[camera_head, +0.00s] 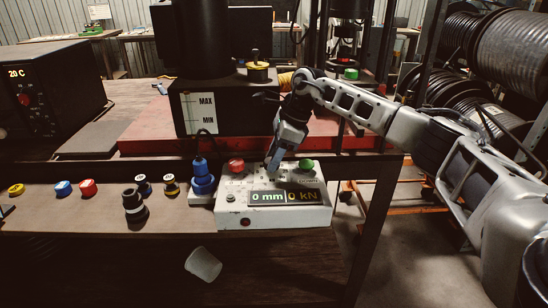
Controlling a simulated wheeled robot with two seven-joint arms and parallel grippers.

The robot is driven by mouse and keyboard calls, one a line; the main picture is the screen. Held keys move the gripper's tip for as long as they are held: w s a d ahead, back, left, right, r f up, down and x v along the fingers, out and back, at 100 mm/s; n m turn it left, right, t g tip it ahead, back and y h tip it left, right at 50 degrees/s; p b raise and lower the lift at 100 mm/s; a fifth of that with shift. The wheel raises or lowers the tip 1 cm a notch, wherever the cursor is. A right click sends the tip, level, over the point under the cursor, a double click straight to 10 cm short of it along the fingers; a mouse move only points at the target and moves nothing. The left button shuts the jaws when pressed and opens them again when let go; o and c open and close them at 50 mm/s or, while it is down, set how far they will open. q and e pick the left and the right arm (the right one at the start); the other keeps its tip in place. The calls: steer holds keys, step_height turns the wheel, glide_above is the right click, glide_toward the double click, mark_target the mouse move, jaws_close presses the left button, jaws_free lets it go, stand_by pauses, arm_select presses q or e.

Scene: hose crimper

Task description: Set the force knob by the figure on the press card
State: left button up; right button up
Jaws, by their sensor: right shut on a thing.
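A light grey control box (232,211) sits at the front edge of the bench. Its display (283,197) reads 0 mm on the left and 0 kN on the right. A red button (236,165) and a green button (306,165) stand on its top. My right gripper (273,172) reaches down between these buttons and is shut on what appears to be the force knob, which the fingers mostly hide. The knob's setting cannot be read. I cannot make out a press card with a readable figure.
A blue plug-like part (203,183) stands just left of the box. Several small coloured caps and a black fitting (134,206) lie farther left. A tank with a MAX/MIN gauge (201,113) stands behind.

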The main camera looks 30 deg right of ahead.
steer(key=shift+w+n+g, duration=0.1)
steer(key=shift+n+g, duration=0.4)
steer(key=shift+n, duration=0.7)
steer(key=shift+n+g+y, duration=0.3)
steer(key=shift+n, duration=0.4)
steer(key=shift+r, duration=0.1)
steer(key=o, duration=1)
steer(key=shift+c, duration=0.2)
steer(key=shift+d+r+b, duration=0.25)
steer(key=shift+r+b, duration=0.1)
steer(key=shift+r, duration=0.1)
steer(key=w+v, duration=0.1)
steer(key=v, duration=1.4)
steer(key=shift+s, duration=0.45)
